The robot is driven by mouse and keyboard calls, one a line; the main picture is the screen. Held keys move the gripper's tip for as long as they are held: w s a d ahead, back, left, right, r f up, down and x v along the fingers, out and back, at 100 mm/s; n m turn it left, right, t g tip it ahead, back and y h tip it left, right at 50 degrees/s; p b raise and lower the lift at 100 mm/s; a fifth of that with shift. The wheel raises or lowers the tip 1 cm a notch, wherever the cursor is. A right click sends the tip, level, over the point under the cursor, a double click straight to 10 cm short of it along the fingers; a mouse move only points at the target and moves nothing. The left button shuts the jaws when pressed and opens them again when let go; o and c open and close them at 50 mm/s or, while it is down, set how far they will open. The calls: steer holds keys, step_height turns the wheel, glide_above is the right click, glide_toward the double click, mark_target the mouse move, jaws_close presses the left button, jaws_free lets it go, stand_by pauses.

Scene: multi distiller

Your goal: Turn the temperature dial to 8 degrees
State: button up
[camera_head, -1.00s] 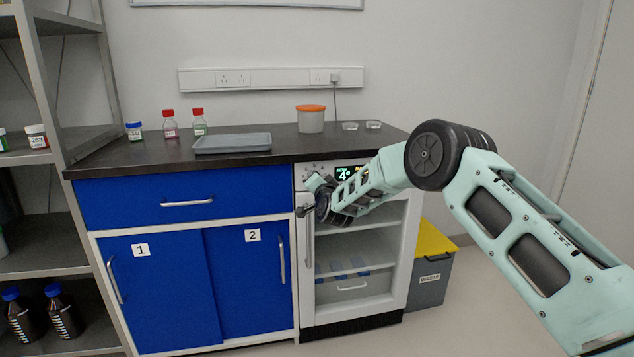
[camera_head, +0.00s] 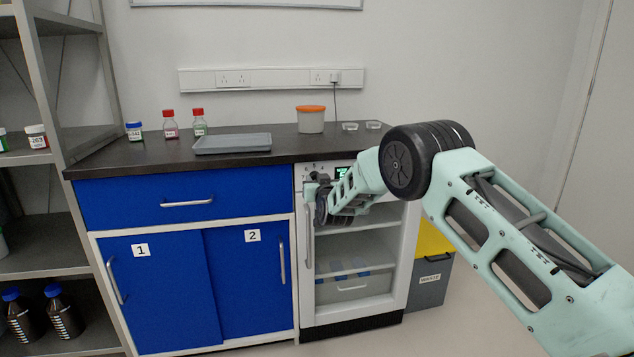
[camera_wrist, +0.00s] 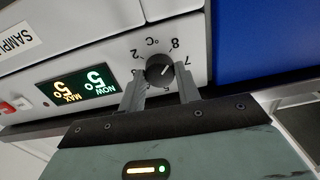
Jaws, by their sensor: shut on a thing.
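The temperature dial (camera_wrist: 160,69) is a dark round knob on the fridge's white front panel. The numbers 2, 8 and 7 and a °C mark show around it; the rest of the scale is hidden. The display (camera_wrist: 80,86) next to it appears upside down in the wrist view, with "NOW 5°" in green and "MAX 5°" in yellow. My gripper (camera_wrist: 160,86) is shut on the dial, a grey finger on each side. In the head view my gripper (camera_head: 318,190) is at the panel's upper left and hides the dial, while my arm partly covers the display (camera_head: 342,171).
The fridge (camera_head: 350,308) has a glass front and a vertical handle. Blue cabinets (camera_head: 157,290) adjoin it on the left under a dark counter (camera_head: 120,161). A grey waste bin (camera_head: 430,285) with a yellow lid stands at its right. The floor at right is clear.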

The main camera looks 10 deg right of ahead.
steer(key=shift+f+n, duration=0.1)
steer(key=shift+n, duration=0.2)
steer(key=o, duration=1)
steer(key=shift+s, duration=0.1)
steer(key=s+p, duration=0.1)
steer(key=s, duration=1.6)
steer(key=shift+s+p, duration=0.15)
steer(key=shift+p, duration=0.15)
steer(key=shift+a, duration=0.1)
